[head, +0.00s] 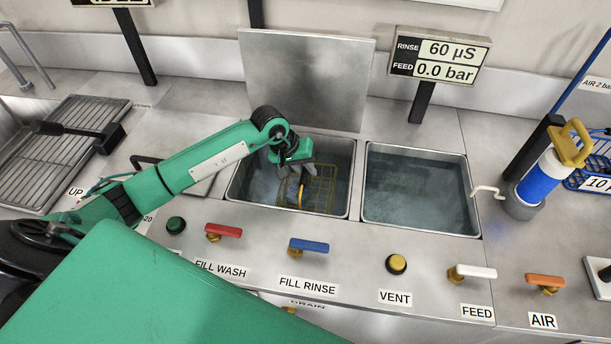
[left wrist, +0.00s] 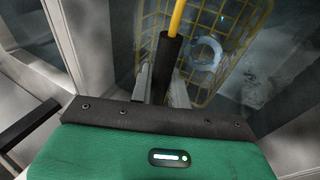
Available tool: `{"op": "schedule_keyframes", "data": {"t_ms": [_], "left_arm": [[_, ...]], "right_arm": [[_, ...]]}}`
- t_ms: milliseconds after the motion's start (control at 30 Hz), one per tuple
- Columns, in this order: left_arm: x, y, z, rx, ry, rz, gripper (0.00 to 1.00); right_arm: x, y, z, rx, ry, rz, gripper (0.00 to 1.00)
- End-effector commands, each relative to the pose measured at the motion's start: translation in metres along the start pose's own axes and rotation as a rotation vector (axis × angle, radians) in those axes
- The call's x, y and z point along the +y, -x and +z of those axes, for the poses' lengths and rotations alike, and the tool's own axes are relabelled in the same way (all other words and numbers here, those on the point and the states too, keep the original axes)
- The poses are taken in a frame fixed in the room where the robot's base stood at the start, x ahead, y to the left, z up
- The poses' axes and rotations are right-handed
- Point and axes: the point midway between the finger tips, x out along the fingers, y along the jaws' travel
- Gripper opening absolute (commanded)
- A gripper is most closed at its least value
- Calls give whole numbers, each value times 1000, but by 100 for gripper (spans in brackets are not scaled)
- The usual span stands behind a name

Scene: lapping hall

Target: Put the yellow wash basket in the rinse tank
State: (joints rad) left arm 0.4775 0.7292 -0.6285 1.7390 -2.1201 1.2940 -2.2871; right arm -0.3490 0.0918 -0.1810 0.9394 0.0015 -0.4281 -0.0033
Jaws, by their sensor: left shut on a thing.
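The yellow wash basket (head: 320,188) is a wire basket low in the left tank (head: 340,172), at or under the water. Its grid also shows in the left wrist view (left wrist: 218,22), behind its upright handle, a yellow rod with a dark grip. My left gripper (head: 300,178) reaches down into this tank and is shut on the basket's handle; in the left wrist view the fingers (left wrist: 163,88) flank the dark grip. The right tank (head: 415,195), below the RINSE display, holds water and no basket. My right gripper is not in view.
A raised metal lid (head: 305,80) stands behind the left tank. The display (head: 440,55) stands on a post behind the right tank. Valve handles and buttons line the front panel. A blue and white cylinder (head: 541,178) and blue basket (head: 592,172) stand at right.

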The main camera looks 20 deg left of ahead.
Motion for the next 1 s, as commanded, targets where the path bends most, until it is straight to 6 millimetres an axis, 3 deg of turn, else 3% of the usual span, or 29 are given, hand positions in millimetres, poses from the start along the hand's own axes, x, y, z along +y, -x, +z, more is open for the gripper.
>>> {"op": "schedule_keyframes", "data": {"t_ms": [200, 433, 467, 567, 867, 1000], "left_arm": [[-12, -27, 5, -1, 1, 2, 0], [-14, -31, 5, 1, -1, 1, 0], [-14, -32, 6, -1, 0, -1, 21], [-14, -32, 6, -1, 0, -1, 39], [-14, -30, 5, -1, -1, -1, 39], [-15, -18, 4, 1, -2, -1, 39]], "right_arm": [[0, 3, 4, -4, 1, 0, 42], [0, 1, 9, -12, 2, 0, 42], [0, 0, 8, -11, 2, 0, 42], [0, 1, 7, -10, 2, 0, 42], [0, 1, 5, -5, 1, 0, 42], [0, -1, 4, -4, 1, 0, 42]]}}
